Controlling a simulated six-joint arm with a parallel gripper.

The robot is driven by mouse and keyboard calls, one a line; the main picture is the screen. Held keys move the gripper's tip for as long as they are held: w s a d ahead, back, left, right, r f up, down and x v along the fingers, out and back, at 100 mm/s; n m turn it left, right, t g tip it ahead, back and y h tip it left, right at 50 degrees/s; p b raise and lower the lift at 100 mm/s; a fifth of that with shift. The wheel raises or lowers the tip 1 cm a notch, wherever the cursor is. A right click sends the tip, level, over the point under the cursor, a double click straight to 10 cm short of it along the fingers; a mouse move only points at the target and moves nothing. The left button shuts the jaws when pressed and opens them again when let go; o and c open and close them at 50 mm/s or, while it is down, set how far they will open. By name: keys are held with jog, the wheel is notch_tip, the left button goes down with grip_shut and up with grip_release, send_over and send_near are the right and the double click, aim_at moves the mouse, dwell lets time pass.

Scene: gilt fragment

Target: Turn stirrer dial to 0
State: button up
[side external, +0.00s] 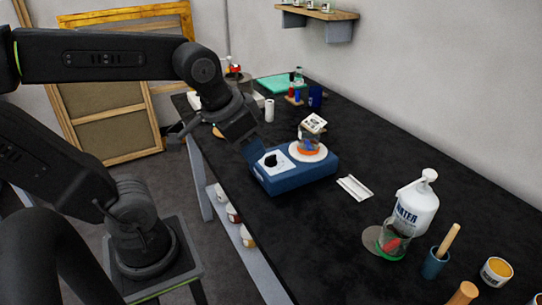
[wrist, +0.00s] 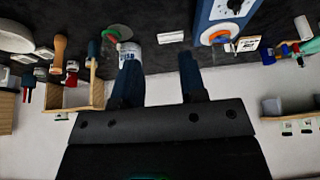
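The blue stirrer (side external: 295,181) stands on the black bench with a white round plate. A glass beaker (side external: 309,143) with orange at its base stands on the plate, with a small white card at its top. The black dial (side external: 270,161) sits on a pale panel on the stirrer's left part; its setting is too small to read. My gripper (side external: 256,151) is just left of and above the dial, seemingly apart from it. In the wrist view my gripper (wrist: 160,72) has its two fingers apart with nothing between them. The stirrer (wrist: 206,25) and dial (wrist: 234,5) show at the top edge there.
A white tray-like piece (side external: 355,188) lies right of the stirrer. Farther right are a white water bottle (side external: 415,208), a glass vessel (side external: 391,240) and a blue cup (side external: 434,263). A blue container (side external: 315,96) and small bottles stand behind. The bench around the stirrer's front is clear.

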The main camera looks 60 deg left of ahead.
jog(key=w+a+n+g, duration=0.1)
jog(key=w+a+g, duration=0.1)
jog(key=w+a, duration=0.55)
jog(key=n+g, duration=0.2)
jog(key=g, duration=0.1)
send_over(271, 156)
notch_tip(271, 156, down, 5)
notch_tip(271, 156, down, 13)
jog(key=shift+r, duration=0.15)
jog(key=shift+c, duration=0.2)
grip_shut()
